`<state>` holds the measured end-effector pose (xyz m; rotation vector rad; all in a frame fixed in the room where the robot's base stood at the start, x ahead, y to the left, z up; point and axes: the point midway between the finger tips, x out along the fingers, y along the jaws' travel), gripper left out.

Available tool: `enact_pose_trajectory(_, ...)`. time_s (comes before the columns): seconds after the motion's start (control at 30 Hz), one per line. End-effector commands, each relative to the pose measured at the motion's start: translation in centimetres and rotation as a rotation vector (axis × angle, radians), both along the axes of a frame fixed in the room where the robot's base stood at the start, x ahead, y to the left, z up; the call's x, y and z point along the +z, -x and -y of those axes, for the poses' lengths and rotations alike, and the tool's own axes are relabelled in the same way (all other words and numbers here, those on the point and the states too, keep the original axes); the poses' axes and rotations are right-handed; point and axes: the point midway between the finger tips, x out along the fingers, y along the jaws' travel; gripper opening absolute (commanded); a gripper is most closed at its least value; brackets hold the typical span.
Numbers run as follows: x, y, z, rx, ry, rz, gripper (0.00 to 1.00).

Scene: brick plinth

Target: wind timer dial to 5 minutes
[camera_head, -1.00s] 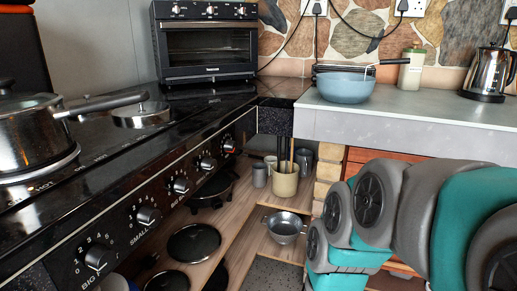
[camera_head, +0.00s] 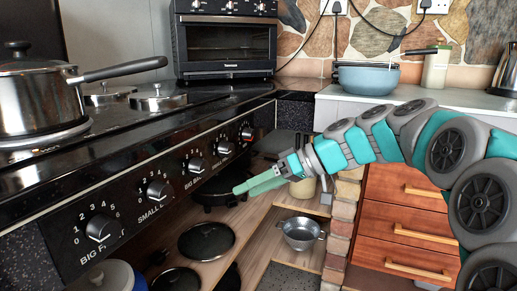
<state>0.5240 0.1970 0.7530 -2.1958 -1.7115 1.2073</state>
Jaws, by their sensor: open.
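No dial is readably marked as a timer. A black countertop oven (camera_head: 223,48) at the back has several knobs (camera_head: 229,5) along its top edge, cut by the frame top; their markings are too small to read. The stove front has a row of black knobs: one with a 0 to 6 scale (camera_head: 100,228), a second (camera_head: 157,190), and others farther back (camera_head: 195,165). My gripper (camera_head: 238,190) reaches in from the right, pointing left, in front of the stove panel. It is open and empty, apart from the knobs.
A steel pot (camera_head: 40,100) with a long handle stands on the stove. A blue pan (camera_head: 368,79) sits on the right counter. Below are a shelf with black lids (camera_head: 206,240), a metal bowl (camera_head: 300,233) and red drawers (camera_head: 412,217).

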Motion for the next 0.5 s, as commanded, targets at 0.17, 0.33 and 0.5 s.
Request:
enact_pose_trajectory(0.17, 1.8, -7.5, 1.0, 0.036, -0.192, 0.241, 0.78)
enact_pose_trajectory(0.33, 3.8, -13.3, 3.7, 0.037, -0.324, 0.496, 0.78)
enact_pose_trajectory(0.5, 4.9, -16.5, 6.1, 0.029, -0.388, 0.684, 0.78)
